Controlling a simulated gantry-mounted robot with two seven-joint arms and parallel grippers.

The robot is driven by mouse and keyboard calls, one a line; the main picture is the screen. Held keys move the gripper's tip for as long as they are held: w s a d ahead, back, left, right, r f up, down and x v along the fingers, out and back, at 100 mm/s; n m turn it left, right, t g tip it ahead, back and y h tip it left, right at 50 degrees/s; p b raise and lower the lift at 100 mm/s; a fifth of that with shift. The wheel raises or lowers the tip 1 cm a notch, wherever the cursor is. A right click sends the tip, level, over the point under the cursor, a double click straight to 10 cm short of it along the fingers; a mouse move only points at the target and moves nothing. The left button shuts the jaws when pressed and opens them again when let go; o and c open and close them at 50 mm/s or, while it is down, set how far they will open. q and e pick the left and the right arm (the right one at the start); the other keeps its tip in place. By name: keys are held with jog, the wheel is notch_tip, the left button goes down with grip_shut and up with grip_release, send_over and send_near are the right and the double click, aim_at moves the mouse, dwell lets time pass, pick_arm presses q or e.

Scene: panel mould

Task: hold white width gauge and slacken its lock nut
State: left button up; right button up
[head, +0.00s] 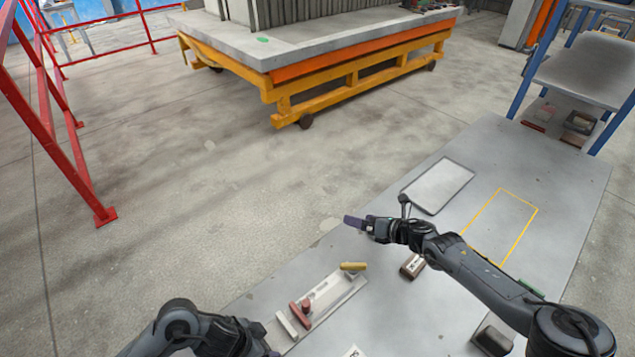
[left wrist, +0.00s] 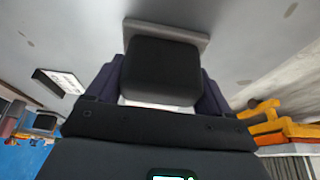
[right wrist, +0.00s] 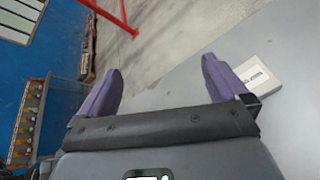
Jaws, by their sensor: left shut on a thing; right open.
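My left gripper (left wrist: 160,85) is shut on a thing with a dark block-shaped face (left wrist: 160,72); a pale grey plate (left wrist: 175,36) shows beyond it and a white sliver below. I cannot tell whether this is the white width gauge, and no lock nut can be made out. In the head view the left gripper is mostly cut off at the bottom edge. A short white bar (head: 287,325) lies on the pale board beside a red T-shaped piece (head: 301,312). My right gripper (head: 360,222) is open and empty above the table; its spread fingers (right wrist: 162,85) show in the right wrist view.
A yellow-topped piece (head: 353,267) sits at the board's far end. A dark box (head: 412,266) with a white label stands under the right arm. A pale panel (head: 438,186) and a yellow outlined rectangle (head: 513,206) mark the far table. A white labelled box (right wrist: 257,76) lies right of the right fingers.

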jog(key=s+a+r+n+t+h, duration=0.4)
jog(key=s+a+r+t+h, duration=0.25)
jog(key=r+t, duration=0.2)
jog(key=s+d+f+m+g+h, duration=0.25)
jog(key=s+m, duration=0.35)
jog(key=s, duration=0.5)
jog(key=g+h, duration=0.1)
send_near(354, 266)
jog(key=shift+m, duration=0.3)
jog(key=x, duration=1)
jog(key=shift+w+f, duration=0.15)
jog(key=shift+w, duration=0.1)
